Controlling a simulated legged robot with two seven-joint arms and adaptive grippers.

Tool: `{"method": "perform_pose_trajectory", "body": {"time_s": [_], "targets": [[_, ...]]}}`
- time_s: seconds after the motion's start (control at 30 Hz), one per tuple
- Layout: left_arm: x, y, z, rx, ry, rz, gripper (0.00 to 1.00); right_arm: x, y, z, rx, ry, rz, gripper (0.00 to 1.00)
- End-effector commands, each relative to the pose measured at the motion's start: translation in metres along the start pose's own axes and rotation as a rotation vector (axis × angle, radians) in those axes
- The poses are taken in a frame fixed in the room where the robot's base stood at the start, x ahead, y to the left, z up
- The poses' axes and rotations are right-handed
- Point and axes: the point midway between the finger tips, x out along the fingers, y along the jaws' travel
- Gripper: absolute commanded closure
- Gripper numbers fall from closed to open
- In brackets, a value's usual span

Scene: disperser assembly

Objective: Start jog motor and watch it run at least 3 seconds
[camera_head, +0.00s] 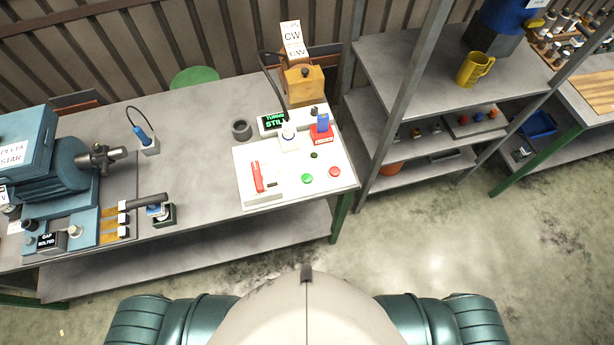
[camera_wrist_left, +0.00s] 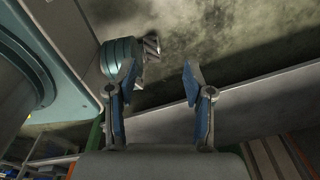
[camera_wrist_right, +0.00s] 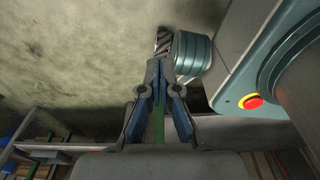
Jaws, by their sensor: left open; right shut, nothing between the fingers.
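A white control panel (camera_head: 296,187) lies on the right end of the grey workbench. It carries a green button (camera_head: 307,178), a red button (camera_head: 334,172), a red lever (camera_head: 257,177) and a blue-handled switch on a red base (camera_head: 321,128). A small display (camera_head: 273,121) behind it reads "TURNS STILL". A blue motor (camera_head: 62,165) sits at the bench's left end by a "DELTA STAR" box (camera_head: 22,146). My left gripper (camera_wrist_left: 162,72) is open and empty in the left wrist view. My right gripper (camera_wrist_right: 159,64) is shut and empty in the right wrist view. Neither gripper shows in the head view.
A yellow box (camera_head: 303,84) with a "CW" card stands behind the panel. A grey ring (camera_head: 241,130) and a small dark block with a cylinder (camera_head: 160,213) rest on the bench. A shelf with a yellow mug (camera_head: 475,68) stands right. Open floor lies in front.

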Motion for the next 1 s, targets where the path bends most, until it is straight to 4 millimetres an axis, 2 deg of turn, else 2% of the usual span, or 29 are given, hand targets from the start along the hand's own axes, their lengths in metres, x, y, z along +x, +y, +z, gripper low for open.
{"method": "perform_pose_trajectory", "body": {"time_s": [0.2, 0.23, 0.43, 0.67, 1.0], "targets": [[0.000, 0.006, -0.002, -0.003, 0.003, 0.007, 0.48, 0.000, 0.008, 0.007, -0.004, -0.010, 0.009, 1.00], [0.000, 0.008, -0.003, -0.004, 0.004, 0.009, 0.50, 0.000, 0.009, 0.007, -0.004, -0.010, 0.011, 1.00], [0.000, 0.013, -0.006, -0.005, 0.009, 0.015, 1.00, -0.001, 0.016, 0.008, -0.006, -0.012, 0.019, 1.00], [0.000, 0.007, -0.005, -0.003, 0.008, 0.009, 1.00, -0.001, 0.014, 0.007, -0.004, -0.011, 0.016, 1.00], [0.000, 0.005, -0.005, -0.002, 0.007, 0.005, 1.00, 0.000, 0.001, 0.004, 0.001, -0.006, 0.001, 1.00]]}}
